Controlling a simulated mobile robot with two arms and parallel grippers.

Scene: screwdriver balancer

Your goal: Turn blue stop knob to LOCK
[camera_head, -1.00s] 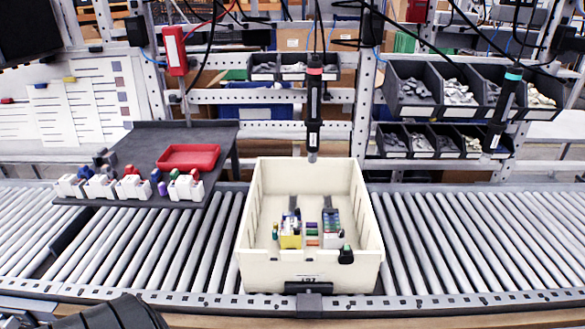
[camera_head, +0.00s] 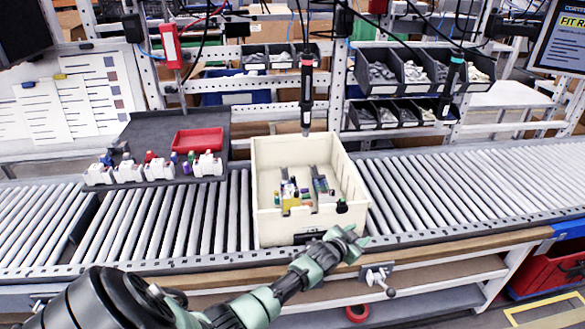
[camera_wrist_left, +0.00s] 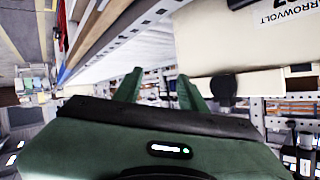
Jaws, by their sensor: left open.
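I cannot pick out a blue stop knob with certainty in either view. The cream crate (camera_head: 282,230) stands on the roller conveyor, with a small dark knob-like piece (camera_head: 341,206) at its front right corner. A dark rounded knob shape also shows below the crate's wall in the left wrist view (camera_wrist_left: 222,89). My left gripper (camera_head: 350,241), green, is just in front of the crate's front right corner, above the conveyor's front edge. In the left wrist view its two fingers (camera_wrist_left: 160,88) are apart with nothing between them. My right gripper is not in view.
A metal bracket with a lever (camera_head: 377,279) is on the wooden front edge. A dark side table (camera_head: 140,130) holds a red tray (camera_head: 197,140) and several white holders. A black tool (camera_head: 306,95) hangs over the crate. Rollers to the right (camera_head: 440,185) are clear.

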